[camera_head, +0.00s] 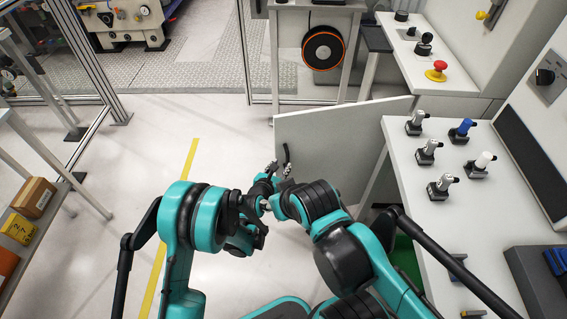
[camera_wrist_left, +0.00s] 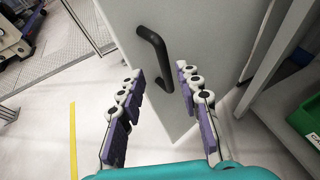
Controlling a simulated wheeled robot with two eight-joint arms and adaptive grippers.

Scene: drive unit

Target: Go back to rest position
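My left gripper (camera_head: 280,170) is in the middle of the head view, just in front of the open cabinet door. In the left wrist view its two purple-padded fingers (camera_wrist_left: 163,85) are spread apart with nothing between the pads. The black door handle (camera_wrist_left: 154,52) is just beyond the fingertips, apparently apart from them; it also shows in the head view (camera_head: 286,153). My right arm crosses close beside the left one. Its gripper is hidden or merged among dark arm parts, so its state is unclear.
The grey door (camera_head: 335,140) stands open from the white workbench (camera_head: 400,165). Several small valve-like parts, one of them blue-topped (camera_head: 461,131), stand on the bench. A side table (camera_head: 8,115) with boxes is at left. A green crate (camera_head: 405,262) sits under the bench.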

